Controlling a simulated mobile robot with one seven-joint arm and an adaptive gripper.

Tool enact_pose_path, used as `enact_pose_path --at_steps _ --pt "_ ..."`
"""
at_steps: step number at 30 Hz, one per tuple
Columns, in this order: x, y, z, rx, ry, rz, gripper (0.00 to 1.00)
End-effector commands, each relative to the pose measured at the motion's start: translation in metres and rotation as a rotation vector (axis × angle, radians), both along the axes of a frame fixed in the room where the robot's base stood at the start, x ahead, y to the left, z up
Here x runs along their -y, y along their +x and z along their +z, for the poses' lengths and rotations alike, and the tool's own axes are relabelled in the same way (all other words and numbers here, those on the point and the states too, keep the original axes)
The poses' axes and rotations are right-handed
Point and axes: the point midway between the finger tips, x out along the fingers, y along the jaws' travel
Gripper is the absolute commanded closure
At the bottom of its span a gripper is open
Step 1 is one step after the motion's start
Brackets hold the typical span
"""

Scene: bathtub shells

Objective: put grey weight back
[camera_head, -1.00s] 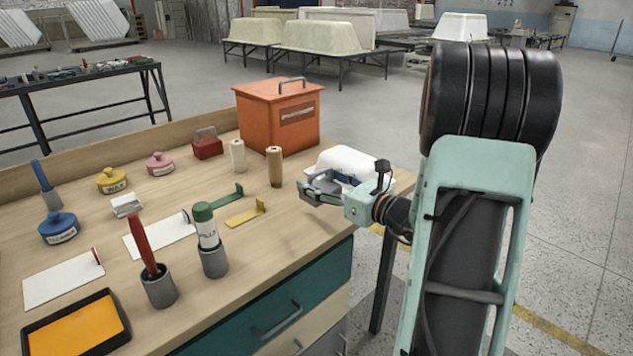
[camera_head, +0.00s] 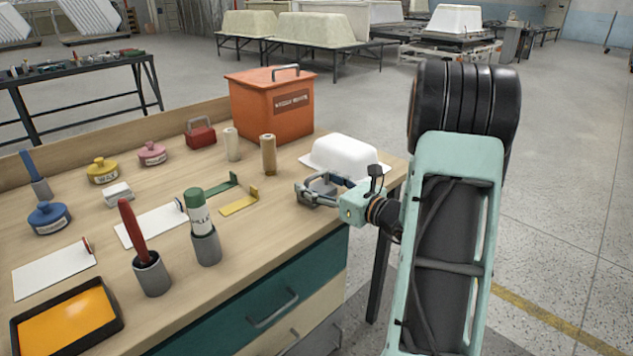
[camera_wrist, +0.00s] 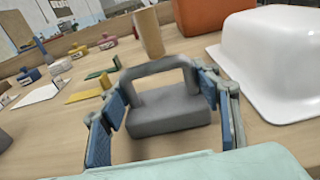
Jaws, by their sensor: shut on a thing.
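The grey weight (camera_wrist: 170,110), a block with a loop handle, is between my gripper's blue finger pads in the wrist view. My gripper (camera_wrist: 160,97) is shut on it, with the pads at either side of the handle. In the head view my gripper (camera_head: 320,190) is at the right front of the wooden workbench (camera_head: 240,250), in front of a white tub model (camera_head: 345,152). The weight is small and partly hidden by the fingers there. I cannot tell whether its base touches the bench.
An orange box (camera_head: 270,107) stands behind, with a red handled weight (camera_head: 200,135) beside it. Two rolls (camera_head: 268,154) stand near the tub model. Blue (camera_head: 48,218), yellow (camera_head: 102,172) and pink (camera_head: 152,154) lidded pots are at left. Holders with a red tool (camera_head: 137,235) and a green-capped tube (camera_head: 199,220) stand in front.

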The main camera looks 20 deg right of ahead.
Motion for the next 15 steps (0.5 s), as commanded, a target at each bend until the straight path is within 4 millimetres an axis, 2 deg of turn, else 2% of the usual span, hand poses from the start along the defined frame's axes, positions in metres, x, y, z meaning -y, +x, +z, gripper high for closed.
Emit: enact_pose_path --at_steps 1,2,6,15 --pt "0.0001 0.0007 0.0013 0.008 0.000 0.000 1.00" --pt "0.0000 0.0000 -0.0016 0.000 0.000 0.000 0.41" --pt "0.0000 -0.0001 -0.0011 0.000 0.000 0.000 0.25" --pt "0.0000 -0.0001 0.0000 0.000 0.000 0.000 0.25"
